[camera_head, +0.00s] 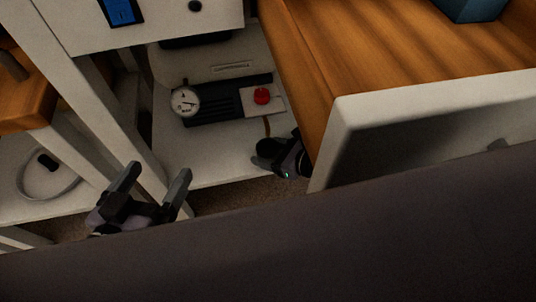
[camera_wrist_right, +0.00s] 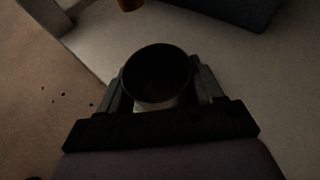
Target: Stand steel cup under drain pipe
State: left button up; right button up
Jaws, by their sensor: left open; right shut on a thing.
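The steel cup (camera_head: 264,147) looks dark and is partly hidden by my right gripper (camera_head: 280,155) in the head view. In the right wrist view the cup (camera_wrist_right: 157,72) stands between the two fingers, its round mouth facing the camera and its inside dark. My right gripper is shut on it. A short copper-brown drain pipe (camera_head: 267,127) hangs below the machine's red-knob end, just above the cup in the picture. Its end (camera_wrist_right: 130,4) shows at the top of the right wrist view, apart from the cup. My left gripper (camera_head: 157,177) is open and empty at lower left.
A dark machine with a round gauge (camera_head: 185,101) and a red knob (camera_head: 262,96) sits on the white lower shelf (camera_head: 215,160). A wooden worktop with a white front panel (camera_head: 420,115) stands close right of my right gripper. A white post (camera_head: 100,105) rises at left.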

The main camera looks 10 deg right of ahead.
jog(key=shift+f, duration=0.1)
jog(key=shift+f, duration=0.15)
jog(key=o, duration=1.1)
jog(key=shift+c, duration=0.2)
pick_arm(q)
jog(key=shift+a+r, duration=0.1)
pick_arm(e)
jog(key=shift+r, duration=0.35)
pick_arm(q)
jog(key=shift+w+d+n+g+h+p, duration=0.25)
jog(key=shift+d+n+g+p, duration=0.2)
jog(key=shift+d+p, duration=0.55)
jog(key=shift+w+d+n+g+h+p, duration=0.1)
jog(key=shift+d+n+g+h+p, duration=0.35)
jog(key=shift+p, duration=0.9)
pick_arm(e)
jog(key=v, duration=1.2)
